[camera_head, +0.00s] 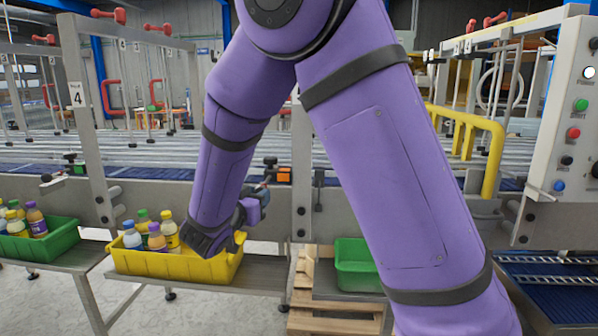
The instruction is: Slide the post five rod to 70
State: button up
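My purple arm reaches down across the middle of the view and bends back up at the wrist. My gripper (258,193) is small here, just right of the forearm, close to a dark knob and an orange block (285,175) on the conveyor's near side rail. Its fingers blend with the dark fittings, so I cannot tell whether they are open or shut, or touching the rod. The post five rod cannot be made out clearly; my arm and gripper cover much of that spot. Post 4 (77,95) carries its number plate at left. No scale reading for 70 is legible.
A yellow crate (140,264) with several bottles stands below my wrist, and a green crate (50,243) with bottles is at left. An empty green bin (357,268) is right of centre. A yellow rail (493,150) and a button panel (570,120) stand at right.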

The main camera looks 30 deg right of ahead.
jog(key=shift+w+d, duration=0.6)
jog(key=shift+w, duration=0.2)
jog(key=shift+w+d, duration=0.55)
jog(key=shift+w, duration=0.25)
dwell(1.1)
jog(key=o, duration=0.7)
jog(key=v, duration=0.7)
dwell(0.5)
dwell(0.4)
